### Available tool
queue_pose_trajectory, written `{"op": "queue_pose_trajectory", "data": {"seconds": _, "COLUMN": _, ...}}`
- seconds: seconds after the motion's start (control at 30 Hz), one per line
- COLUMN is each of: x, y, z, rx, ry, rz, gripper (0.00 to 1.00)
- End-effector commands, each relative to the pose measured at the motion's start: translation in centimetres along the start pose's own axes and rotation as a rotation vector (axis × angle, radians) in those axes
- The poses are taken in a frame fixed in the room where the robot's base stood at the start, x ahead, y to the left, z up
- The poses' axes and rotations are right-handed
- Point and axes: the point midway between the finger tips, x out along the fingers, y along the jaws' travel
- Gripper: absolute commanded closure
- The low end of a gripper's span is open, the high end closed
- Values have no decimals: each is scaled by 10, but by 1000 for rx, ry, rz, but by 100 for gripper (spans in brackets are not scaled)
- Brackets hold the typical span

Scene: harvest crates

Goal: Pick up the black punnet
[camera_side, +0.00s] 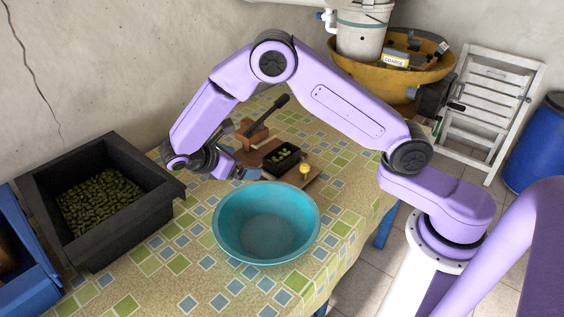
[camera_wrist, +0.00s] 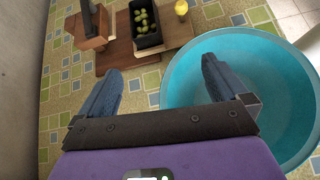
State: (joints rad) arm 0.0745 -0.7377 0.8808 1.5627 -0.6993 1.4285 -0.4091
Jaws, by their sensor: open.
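The black punnet (camera_side: 283,165) is a small dark open box with several green fruits in it. It sits on a brown wooden board (camera_side: 298,180) on the table. My gripper (camera_side: 247,174) is open and empty. In the side view it is left of the punnet, above the table. In the wrist view its two fingers (camera_wrist: 160,68) are spread wide, with patterned tablecloth between them and the punnet beyond the tips.
A teal bowl (camera_side: 302,240) stands close in front of the punnet, empty. A wooden device with a dark lever (camera_side: 257,137) stands just behind left. A yellow knob (camera_side: 304,168) is on the board's right. A black crate (camera_side: 150,182) of green produce is at left.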

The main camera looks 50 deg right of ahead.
Motion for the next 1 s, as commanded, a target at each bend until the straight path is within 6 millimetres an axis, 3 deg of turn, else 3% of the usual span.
{"op": "queue_pose_trajectory", "data": {"seconds": 0.2, "x": 34, "y": 29, "z": -25, "rx": -78, "ry": -175, "rz": -14, "gripper": 0}}
{"op": "queue_pose_trajectory", "data": {"seconds": 0.4, "x": 49, "y": 38, "z": -32, "rx": -108, "ry": -243, "rz": -21, "gripper": 0}}
{"op": "queue_pose_trajectory", "data": {"seconds": 0.57, "x": 66, "y": 38, "z": -28, "rx": -111, "ry": -252, "rz": -26, "gripper": 0}}
{"op": "queue_pose_trajectory", "data": {"seconds": 1.0, "x": 144, "y": 37, "z": -9, "rx": -111, "ry": -249, "rz": -26, "gripper": 0}}
